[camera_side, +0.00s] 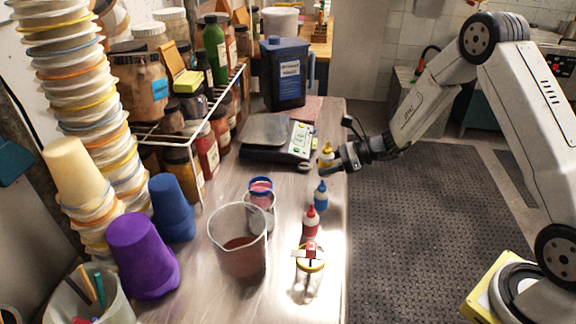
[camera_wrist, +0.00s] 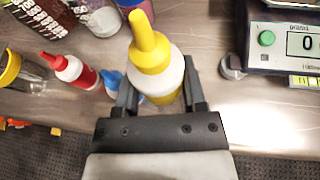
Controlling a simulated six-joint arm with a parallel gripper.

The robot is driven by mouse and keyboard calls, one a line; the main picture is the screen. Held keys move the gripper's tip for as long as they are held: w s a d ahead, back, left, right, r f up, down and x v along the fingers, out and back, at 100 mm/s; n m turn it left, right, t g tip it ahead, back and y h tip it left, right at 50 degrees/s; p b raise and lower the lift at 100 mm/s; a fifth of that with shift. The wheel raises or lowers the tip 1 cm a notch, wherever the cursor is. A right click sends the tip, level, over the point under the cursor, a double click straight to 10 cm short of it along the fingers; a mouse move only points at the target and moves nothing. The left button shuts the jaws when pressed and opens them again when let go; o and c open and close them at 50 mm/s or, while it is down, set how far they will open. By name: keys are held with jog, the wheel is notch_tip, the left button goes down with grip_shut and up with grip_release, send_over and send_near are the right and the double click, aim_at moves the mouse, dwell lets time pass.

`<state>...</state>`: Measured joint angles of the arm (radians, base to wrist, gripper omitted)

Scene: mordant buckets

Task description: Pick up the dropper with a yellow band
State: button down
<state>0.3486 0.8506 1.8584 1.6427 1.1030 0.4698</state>
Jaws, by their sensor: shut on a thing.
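The dropper with a yellow band (camera_side: 326,157) is a small white bottle with a yellow tip, near the table's right edge in front of the scale. In the wrist view the same dropper (camera_wrist: 152,62) stands between the two fingers, its yellow nozzle pointing up and away. My gripper (camera_side: 332,164) reaches in from the right, low over the table. In the wrist view my gripper (camera_wrist: 160,92) is shut on the bottle's body. The bottle's lower part is partly hidden, and I cannot tell whether it touches the table.
A blue dropper (camera_side: 320,196) and a red dropper (camera_side: 310,224) stand nearby along the table's edge. The scale (camera_side: 275,137) is close behind the gripper. A clear bucket (camera_side: 238,245), purple bucket (camera_side: 142,258) and yellow-rimmed jar (camera_side: 310,265) stand nearer the front.

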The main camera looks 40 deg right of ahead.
jog(key=s+r, duration=0.5)
jog(key=s, duration=0.5)
jog(key=shift+s+a+r, duration=0.15)
jog(key=shift+s+r, duration=0.1)
jog(key=shift+r, duration=0.15)
jog(key=shift+w, duration=0.1)
jog(key=w+a+r+n+g+y, duration=0.1)
jog(key=w+a+n+g, duration=0.1)
jog(key=w, duration=0.3)
jog(key=w+a+r+n+g+y, duration=0.1)
jog(key=w+a+n+g, duration=0.15)
jog(key=w, duration=0.25)
jog(key=w+a+f+n+g+h, duration=0.1)
jog(key=w+a+n+g, duration=0.5)
jog(key=a+n+g, duration=0.3)
jog(key=shift+w+a+f+g+h, duration=0.15)
jog(key=shift+w+a+g+h, duration=0.2)
jog(key=shift+a+g, duration=0.6)
jog(key=shift+s, duration=0.1)
jog(key=shift+n, duration=0.25)
